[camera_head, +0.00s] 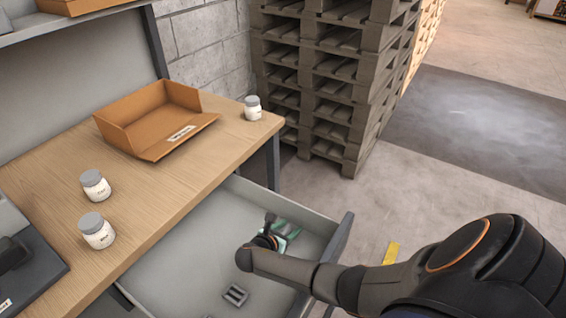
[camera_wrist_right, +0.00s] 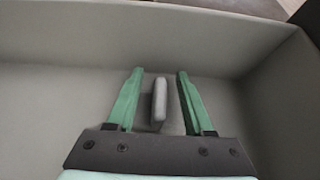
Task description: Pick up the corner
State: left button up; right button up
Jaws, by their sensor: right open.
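My right gripper (camera_head: 284,232) reaches down into the open grey drawer (camera_head: 218,206). In the right wrist view, its two green fingers (camera_wrist_right: 160,72) are apart. A small grey piece (camera_wrist_right: 159,101), perhaps the corner, shows between them with a gap on each side. It looks like a narrow rounded slab, and its full shape cannot be told from this angle. In the head view my gripper and wrist hide that spot. Another small dark grey piece (camera_head: 235,294) with raised ridges lies on the drawer floor nearer the front. My left gripper is out of view.
The drawer's walls stand close around my gripper; its floor is otherwise mostly bare. The wooden tabletop (camera_head: 165,212) beside it holds an orange-brown open bin (camera_head: 124,125) and white jars (camera_head: 97,231) with grey lids. Stacked pallets (camera_head: 322,85) stand behind.

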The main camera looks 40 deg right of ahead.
jog(key=shift+w+d+f, duration=0.15)
jog(key=shift+d+f, duration=0.1)
jog(key=shift+d, duration=0.15)
grip_shut()
dwell(0.4)
